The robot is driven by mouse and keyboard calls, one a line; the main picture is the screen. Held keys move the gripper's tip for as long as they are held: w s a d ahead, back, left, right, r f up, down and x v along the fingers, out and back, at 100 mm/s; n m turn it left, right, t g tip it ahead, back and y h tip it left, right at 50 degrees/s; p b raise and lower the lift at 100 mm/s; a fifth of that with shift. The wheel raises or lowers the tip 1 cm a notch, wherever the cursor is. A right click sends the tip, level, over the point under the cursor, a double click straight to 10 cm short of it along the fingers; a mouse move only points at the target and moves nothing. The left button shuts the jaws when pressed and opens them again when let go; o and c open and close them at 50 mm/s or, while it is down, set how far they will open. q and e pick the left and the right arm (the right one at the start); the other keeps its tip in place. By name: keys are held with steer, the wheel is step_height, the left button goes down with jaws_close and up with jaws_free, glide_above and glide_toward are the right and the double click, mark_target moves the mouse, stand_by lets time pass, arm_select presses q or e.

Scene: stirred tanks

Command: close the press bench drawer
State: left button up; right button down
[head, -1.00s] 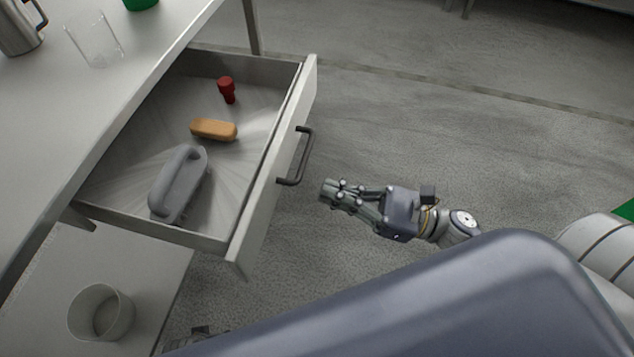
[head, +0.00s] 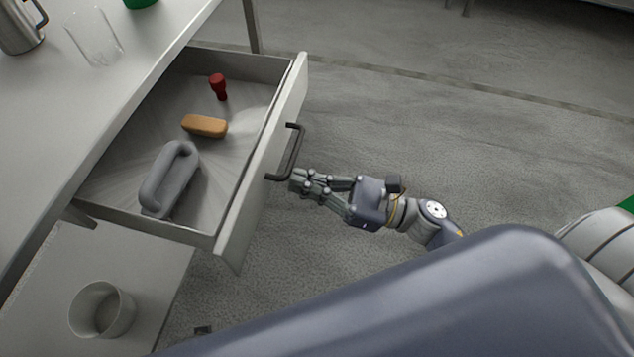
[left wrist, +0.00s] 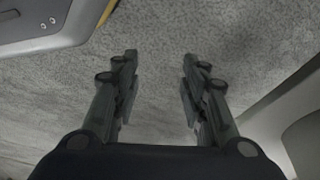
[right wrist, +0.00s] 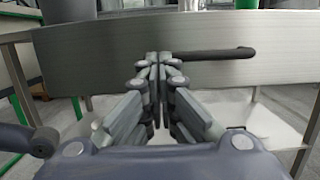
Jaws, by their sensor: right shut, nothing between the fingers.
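The press bench drawer (head: 262,165) stands open, pulled out from under the grey bench top (head: 75,125). Its dark bar handle (head: 291,155) is on the front panel, which also fills the upper part of the right wrist view (right wrist: 110,65). My right gripper (head: 298,180) is shut and empty, with its fingertips at the near end of the handle; I cannot tell whether they touch. In the right wrist view the shut fingertips (right wrist: 160,60) point at the panel. My left gripper (left wrist: 158,60) is open and empty above the floor in the left wrist view.
In the drawer lie a grey handled object (head: 170,180), an orange-brown block (head: 205,126) and a red piece (head: 218,86). A glass beaker (head: 95,40) and metal jug (head: 18,28) stand on the bench. A round container (head: 101,310) sits on the lower shelf. Floor to the right is clear.

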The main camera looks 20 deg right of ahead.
mark_target(224, 170)
steer(key=f+x, duration=0.1)
steer(key=x, duration=0.4)
steer(key=f+b+x, duration=0.1)
steer(key=x, duration=0.4)
steer(key=f+x, duration=0.1)
steer(key=x, duration=0.4)
steer(key=shift+w+a, duration=0.35)
steer(key=x, duration=0.3)
steer(key=f+b+x, duration=0.1)
steer(key=x, duration=0.2)
steer(key=f+b+x, duration=0.1)
steer(key=x, duration=0.3)
steer(key=shift+w+a, duration=0.1)
steer(key=shift+a, duration=0.05)
steer(key=shift+w+a, duration=0.35)
steer(key=shift+a, duration=0.15)
arm_select(q)
steer(key=w+r+t, duration=0.1)
steer(key=w+r, duration=0.2)
steer(key=r, duration=0.9)
steer(key=shift+d+r, duration=0.25)
steer(key=shift+r, duration=0.05)
arm_select(e)
steer(key=shift+r, duration=0.2)
steer(key=shift+r, duration=0.1)
arm_select(q)
steer(key=shift+f+b, duration=0.1)
steer(key=shift+b, duration=0.25)
arm_select(e)
steer(key=shift+w, duration=0.1)
